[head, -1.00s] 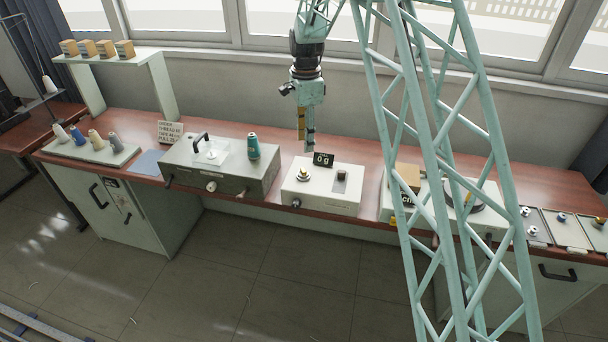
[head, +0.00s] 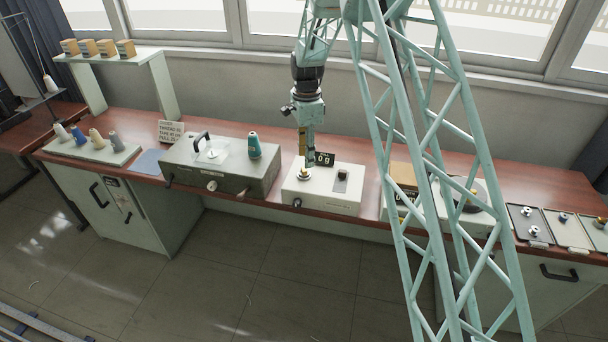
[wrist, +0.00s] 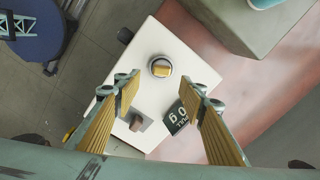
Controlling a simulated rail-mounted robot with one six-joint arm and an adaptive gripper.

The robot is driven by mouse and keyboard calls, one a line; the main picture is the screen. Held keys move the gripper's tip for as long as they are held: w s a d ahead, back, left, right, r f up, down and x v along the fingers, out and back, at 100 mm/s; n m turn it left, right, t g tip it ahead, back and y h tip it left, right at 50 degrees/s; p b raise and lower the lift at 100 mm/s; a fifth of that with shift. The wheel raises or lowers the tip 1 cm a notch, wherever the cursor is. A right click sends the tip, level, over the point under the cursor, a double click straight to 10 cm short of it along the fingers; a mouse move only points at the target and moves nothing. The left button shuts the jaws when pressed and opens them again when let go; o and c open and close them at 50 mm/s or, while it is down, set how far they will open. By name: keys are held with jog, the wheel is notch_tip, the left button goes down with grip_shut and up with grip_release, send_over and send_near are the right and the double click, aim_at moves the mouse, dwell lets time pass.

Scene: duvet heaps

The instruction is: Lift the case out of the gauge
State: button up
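The gauge (head: 322,199) is a white box on the bench with a small dark display (head: 325,160) reading in grams. The case (wrist: 162,68) is a small round metal piece with a brass-coloured middle, seated in the gauge's top; it also shows in the head view (head: 303,177). My gripper (wrist: 160,90) is open and empty, its two ribbed fingers apart. It hangs just above the gauge in the head view (head: 304,166), near the case. In the wrist view the case lies ahead of the fingertips, between their lines and not touched.
A dark green-grey machine (head: 210,185) with a handle and a teal spool (head: 254,146) stands left of the gauge. The display stands close to the right finger in the wrist view. Trays with small parts (head: 530,222) lie at the far right.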

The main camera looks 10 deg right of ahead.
aim_at(304, 173)
jog(key=shift+f, duration=0.6)
jog(key=shift+f, duration=0.15)
jog(key=shift+w+a+f, duration=0.1)
jog(key=shift+a+f, duration=0.05)
jog(key=shift+f, duration=2.35)
jog(key=c, duration=0.9)
jog(key=shift+c, duration=0.4)
